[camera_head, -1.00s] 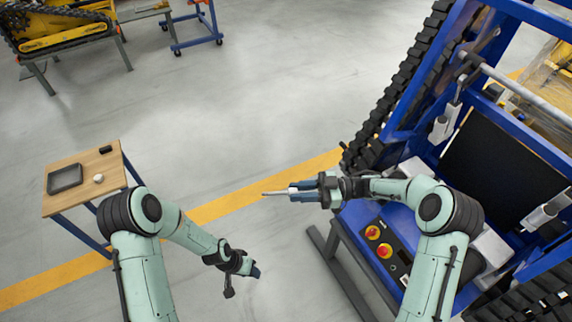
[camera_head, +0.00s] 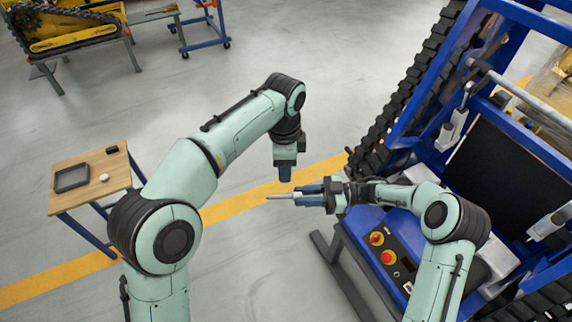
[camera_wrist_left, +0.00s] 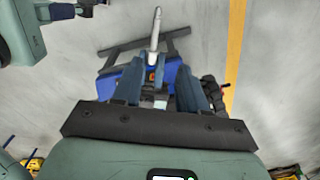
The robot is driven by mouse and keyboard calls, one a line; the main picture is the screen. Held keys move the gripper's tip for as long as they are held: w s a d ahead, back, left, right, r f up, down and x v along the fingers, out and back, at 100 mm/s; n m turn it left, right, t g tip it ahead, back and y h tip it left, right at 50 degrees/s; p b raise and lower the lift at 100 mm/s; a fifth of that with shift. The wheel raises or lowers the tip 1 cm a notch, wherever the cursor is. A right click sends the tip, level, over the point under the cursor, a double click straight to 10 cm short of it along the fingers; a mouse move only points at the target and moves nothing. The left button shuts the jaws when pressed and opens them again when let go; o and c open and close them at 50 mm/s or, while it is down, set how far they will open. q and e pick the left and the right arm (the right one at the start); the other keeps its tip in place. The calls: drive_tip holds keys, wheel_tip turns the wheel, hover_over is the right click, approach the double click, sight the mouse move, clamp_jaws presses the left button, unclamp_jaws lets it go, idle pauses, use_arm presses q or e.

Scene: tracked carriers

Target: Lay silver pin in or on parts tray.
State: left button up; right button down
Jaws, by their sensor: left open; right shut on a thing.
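The silver pin (camera_head: 281,196) is held level by my right gripper (camera_head: 302,194), which is shut on its right end, so the pin points left. My left gripper (camera_head: 285,178) is open and empty and points down, just above the pin in the head view. In the left wrist view the pin (camera_wrist_left: 155,32) shows beyond and between the open left fingers (camera_wrist_left: 155,72); its depth there is hard to tell. The dark parts tray (camera_head: 72,178) lies on a small wooden table at the left, and looks empty.
The wooden table (camera_head: 92,198) also bears a white round object (camera_head: 104,177) and a small black block (camera_head: 112,150). Open floor with a yellow line (camera_head: 235,205) lies between.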

use_arm(q)
wheel_tip(320, 180, down, 11)
drive_tip(key=shift+s+d+f, duration=0.15)
drive_tip(key=shift+f, duration=0.05)
idle(0.4)
clamp_jaws()
use_arm(e)
drive_tip(key=c, duration=0.8)
unclamp_jaws()
